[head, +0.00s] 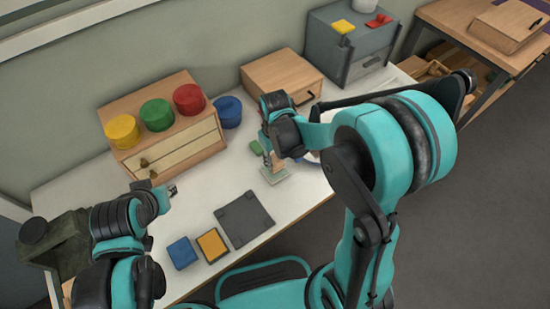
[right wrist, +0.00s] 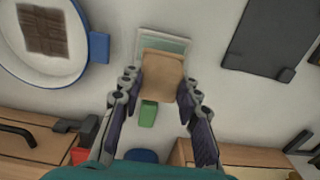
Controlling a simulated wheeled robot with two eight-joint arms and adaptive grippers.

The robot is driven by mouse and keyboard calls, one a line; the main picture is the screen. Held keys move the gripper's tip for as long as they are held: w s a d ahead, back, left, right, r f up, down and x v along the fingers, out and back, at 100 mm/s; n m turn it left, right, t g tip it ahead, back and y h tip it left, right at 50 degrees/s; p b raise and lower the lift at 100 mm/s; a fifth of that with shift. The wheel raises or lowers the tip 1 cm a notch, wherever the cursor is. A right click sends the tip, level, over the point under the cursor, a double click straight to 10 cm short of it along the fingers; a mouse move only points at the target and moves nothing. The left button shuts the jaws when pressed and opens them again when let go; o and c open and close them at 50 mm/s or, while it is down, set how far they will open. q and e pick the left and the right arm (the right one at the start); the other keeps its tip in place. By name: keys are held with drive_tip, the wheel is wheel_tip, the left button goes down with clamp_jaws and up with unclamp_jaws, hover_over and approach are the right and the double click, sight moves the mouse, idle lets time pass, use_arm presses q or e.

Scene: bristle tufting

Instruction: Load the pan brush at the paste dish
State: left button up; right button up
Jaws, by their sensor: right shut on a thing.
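My right gripper (head: 268,163) is shut on a tan block (right wrist: 162,70), which looks like the pan brush. The block is tan and squarish in the right wrist view, between the two fingers (right wrist: 160,82). Just beyond it is a pale grey-green square piece (right wrist: 165,42), partly covered by the block; it shows below the gripper in the head view (head: 276,177). I cannot tell whether they touch. A round white dish with a blue rim (right wrist: 20,68) holds a brown grooved slab (right wrist: 45,28). My left gripper (head: 172,189) is over the table's left part, its jaws too small to judge.
A green block (right wrist: 148,113) lies near the right fingers. A dark grey plate (head: 244,218), an orange tile (head: 212,244) and a blue block (head: 182,252) lie at the front. A drawer box (head: 178,158) carrying coloured cylinders and a wooden box (head: 280,78) stand behind.

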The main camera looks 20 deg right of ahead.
sight(275, 159)
drive_tip(key=shift+f+b, duration=0.45)
drive_tip(key=shift+f, duration=0.05)
idle(0.7)
idle(0.6)
drive_tip(key=shift+r+p, duration=2.75)
drive_tip(key=shift+r, duration=0.8)
